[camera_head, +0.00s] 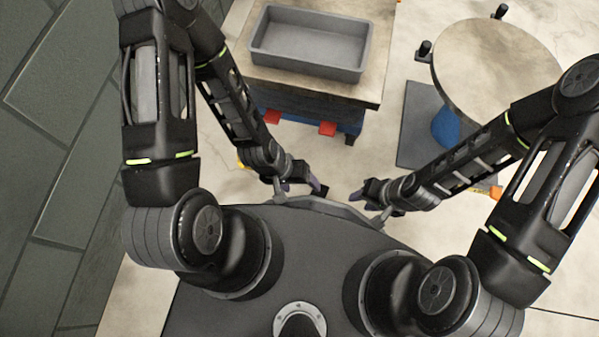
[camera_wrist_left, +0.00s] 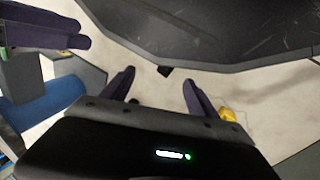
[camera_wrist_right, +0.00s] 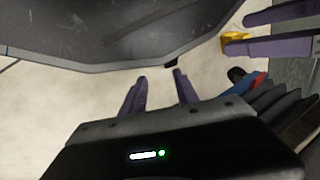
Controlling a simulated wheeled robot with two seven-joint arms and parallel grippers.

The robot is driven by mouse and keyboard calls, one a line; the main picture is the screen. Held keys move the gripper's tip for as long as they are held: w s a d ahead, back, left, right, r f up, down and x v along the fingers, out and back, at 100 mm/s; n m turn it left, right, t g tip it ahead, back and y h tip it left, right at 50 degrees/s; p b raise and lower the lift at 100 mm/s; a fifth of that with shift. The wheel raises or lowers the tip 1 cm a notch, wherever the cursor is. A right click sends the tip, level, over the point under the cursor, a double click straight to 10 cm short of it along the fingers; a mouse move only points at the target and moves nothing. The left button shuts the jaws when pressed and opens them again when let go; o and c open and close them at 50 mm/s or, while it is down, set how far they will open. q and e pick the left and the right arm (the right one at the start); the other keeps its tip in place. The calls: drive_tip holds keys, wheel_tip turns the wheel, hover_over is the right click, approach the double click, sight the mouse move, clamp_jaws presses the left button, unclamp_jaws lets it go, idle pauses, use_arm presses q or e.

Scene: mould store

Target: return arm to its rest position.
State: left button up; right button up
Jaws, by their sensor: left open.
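My left gripper (camera_head: 316,188) hangs just beyond the front edge of my dark base, near the middle of the head view. In the left wrist view its two purple fingers (camera_wrist_left: 159,78) are apart with only pale floor between them. My right gripper (camera_head: 361,195) is a short way to its right, at the same edge. In the right wrist view its fingers (camera_wrist_right: 160,76) are also apart, with nothing between them. The two grippers face each other without touching. Each wrist view also shows the opposite gripper's fingers at an upper corner.
A grey open tray (camera_head: 310,68), seemingly empty, sits on a bench (camera_head: 373,86) ahead. A round table (camera_head: 497,68) with a blue base (camera_head: 446,130) stands to the right. A dark green tiled wall (camera_head: 50,150) runs along the left. Pale floor (camera_head: 350,172) lies between.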

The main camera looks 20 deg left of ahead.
use_arm(q)
wheel_tip(320, 180, up, 27)
drive_tip(key=s+d+p, duration=0.1)
drive_tip(key=p, duration=2.6)
drive_tip(key=shift+s+d+r, duration=0.2)
drive_tip(key=shift+d, duration=0.05)
drive_tip(key=shift+f, duration=0.1)
drive_tip(key=shift+c, duration=0.6)
